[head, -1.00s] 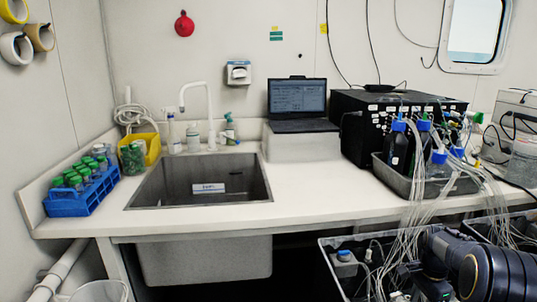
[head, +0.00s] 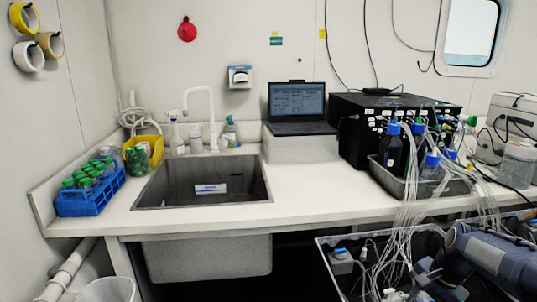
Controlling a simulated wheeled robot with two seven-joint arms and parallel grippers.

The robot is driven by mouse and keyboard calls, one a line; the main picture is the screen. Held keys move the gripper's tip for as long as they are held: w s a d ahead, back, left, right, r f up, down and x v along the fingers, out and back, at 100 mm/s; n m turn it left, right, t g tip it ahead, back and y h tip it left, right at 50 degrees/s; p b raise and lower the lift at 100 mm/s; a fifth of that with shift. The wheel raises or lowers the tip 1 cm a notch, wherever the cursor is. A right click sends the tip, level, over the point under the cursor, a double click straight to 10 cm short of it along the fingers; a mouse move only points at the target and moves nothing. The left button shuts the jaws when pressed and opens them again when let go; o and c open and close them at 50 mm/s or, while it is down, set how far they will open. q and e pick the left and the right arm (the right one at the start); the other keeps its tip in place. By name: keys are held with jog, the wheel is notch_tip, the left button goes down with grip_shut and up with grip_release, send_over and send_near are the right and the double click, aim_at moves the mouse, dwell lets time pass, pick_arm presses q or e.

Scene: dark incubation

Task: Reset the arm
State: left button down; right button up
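My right arm (head: 495,258) comes in at the lower right, in front of the counter and over the dark crates. Its dark gripper (head: 428,272) seems to be at the lower edge of the view, beside the hanging clear tubes. Its fingers are too dark and cluttered to read, so I cannot tell whether it is open or shut. I see nothing clearly held in it. My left arm and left gripper are not in view.
A crate (head: 322,250) with bottles and tubes stands below the counter (head: 310,212). Clear tubes (head: 408,215) hang from bottles in a grey tray (head: 392,183), close to my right arm. A sink (head: 150,192), laptop (head: 297,102) and blue tube rack (head: 88,203) are farther left.

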jog(key=s+a+r+n+t+y+p, duration=0.2)
jog(key=s+a+r+n+p, duration=0.3)
jog(key=s+a+r, duration=0.6)
jog(key=s+a+n+t+p, duration=0.1)
jog(key=s+a+n, duration=0.5)
jog(key=s, duration=0.5)
jog(key=shift+s+a+n+t+p, duration=0.3)
jog(key=shift+p, duration=0.05)
